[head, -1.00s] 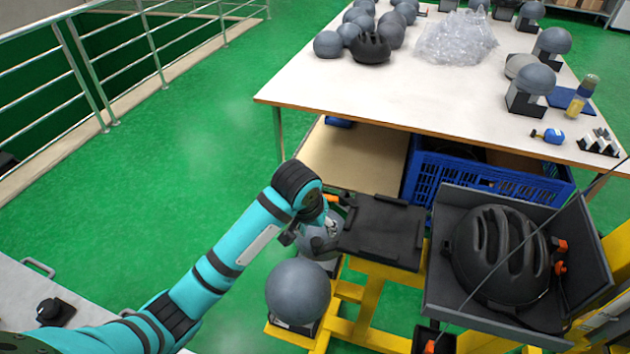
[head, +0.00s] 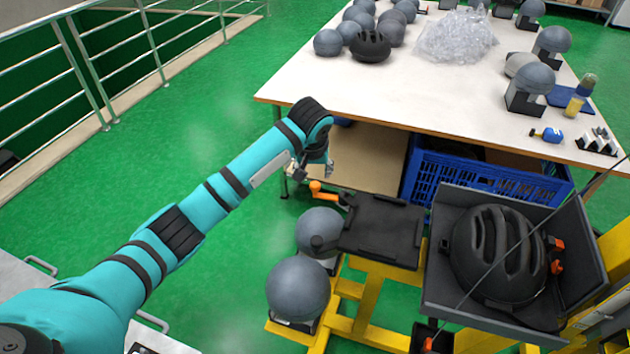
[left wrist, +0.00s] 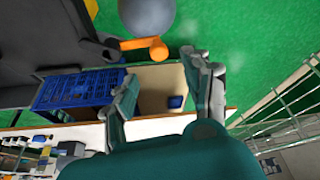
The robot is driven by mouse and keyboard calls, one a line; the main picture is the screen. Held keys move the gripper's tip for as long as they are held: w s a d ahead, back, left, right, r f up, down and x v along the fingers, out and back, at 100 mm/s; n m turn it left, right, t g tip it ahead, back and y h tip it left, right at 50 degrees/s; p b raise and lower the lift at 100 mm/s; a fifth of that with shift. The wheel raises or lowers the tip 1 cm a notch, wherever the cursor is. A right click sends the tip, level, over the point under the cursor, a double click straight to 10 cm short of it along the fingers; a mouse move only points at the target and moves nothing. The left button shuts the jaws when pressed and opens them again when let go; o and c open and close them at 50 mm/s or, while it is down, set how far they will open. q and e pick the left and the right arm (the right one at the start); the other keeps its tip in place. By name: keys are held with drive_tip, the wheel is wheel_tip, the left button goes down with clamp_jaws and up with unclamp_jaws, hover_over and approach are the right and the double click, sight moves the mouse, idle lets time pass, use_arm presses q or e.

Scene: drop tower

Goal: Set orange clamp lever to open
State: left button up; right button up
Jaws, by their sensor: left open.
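The orange clamp lever (head: 322,190) sticks out to the left from the back left corner of a black plate (head: 382,225) on the yellow stand. It also shows in the left wrist view (left wrist: 148,44), near the top and beyond my fingers. My left gripper (head: 316,173) is open and empty, just behind and above the lever in the head view. The fingers appear apart from the lever. In the left wrist view the two spread fingers (left wrist: 160,72) have the lever ahead of the gap between them. My right gripper is not in view.
A black helmet (head: 495,255) sits in a grey tray (head: 445,285) to the right. Grey headforms (head: 297,288) stand on the yellow stand (head: 345,325). The white table (head: 420,100) and a blue crate (head: 485,180) lie behind. Green floor is free at left.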

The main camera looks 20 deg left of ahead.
sight(315, 184)
use_arm(q)
drive_tip(key=x, duration=0.8)
drive_tip(key=shift+f, duration=0.1)
clamp_jaws()
